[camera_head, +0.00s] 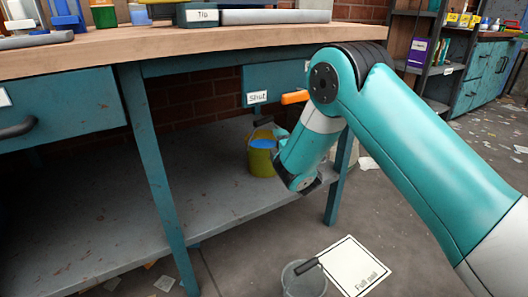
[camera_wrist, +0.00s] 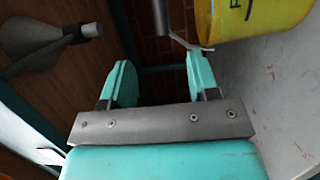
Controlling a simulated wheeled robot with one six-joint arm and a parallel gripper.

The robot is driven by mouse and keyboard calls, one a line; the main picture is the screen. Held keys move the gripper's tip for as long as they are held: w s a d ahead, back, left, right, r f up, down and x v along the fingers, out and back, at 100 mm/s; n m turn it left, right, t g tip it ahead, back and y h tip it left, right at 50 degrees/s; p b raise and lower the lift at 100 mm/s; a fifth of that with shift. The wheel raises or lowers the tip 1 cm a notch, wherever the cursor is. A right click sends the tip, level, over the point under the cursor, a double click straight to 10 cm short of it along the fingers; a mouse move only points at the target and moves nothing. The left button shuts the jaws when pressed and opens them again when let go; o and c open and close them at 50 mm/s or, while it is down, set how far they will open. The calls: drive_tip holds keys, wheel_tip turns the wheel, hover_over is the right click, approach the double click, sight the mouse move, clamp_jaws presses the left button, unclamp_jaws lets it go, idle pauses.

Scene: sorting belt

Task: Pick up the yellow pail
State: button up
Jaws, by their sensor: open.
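The yellow pail (camera_head: 261,162) stands upright on the lower shelf under the bench, with something blue inside its rim. A dark handle grip (camera_head: 263,121) shows just above it. My arm reaches down beside the pail on its right and hides part of it. In the wrist view my gripper (camera_wrist: 162,82) is open, with nothing between its two teal fingers. The yellow pail (camera_wrist: 262,17) fills the upper right corner there, beyond and to the right of the fingers, and is cut off by the frame edge. I cannot tell whether the right finger touches its thin metal handle.
The grey lower shelf (camera_head: 105,235) is mostly bare left of the pail. A drawer labelled Shut (camera_head: 258,98) with an orange handle (camera_head: 294,97) is above the pail, near my arm. Bench legs (camera_head: 158,185) flank the space. A grey pail (camera_head: 303,284) stands on the floor by a white sign (camera_head: 352,266).

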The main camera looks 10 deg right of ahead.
drive_tip(key=b, duration=0.3)
approach(265, 122)
drive_tip(key=w, duration=0.4)
drive_tip(key=shift+w+f, duration=0.35)
drive_tip(key=shift+w, duration=0.05)
drive_tip(key=w+b, duration=0.3)
drive_tip(key=w, duration=0.2)
drive_tip(key=shift+a+b, duration=0.25)
drive_tip(key=shift+b, duration=0.1)
drive_tip(key=shift+w+r, duration=0.15)
drive_tip(key=shift+w, duration=0.15)
clamp_jaws()
drive_tip(key=shift+r, duration=0.25)
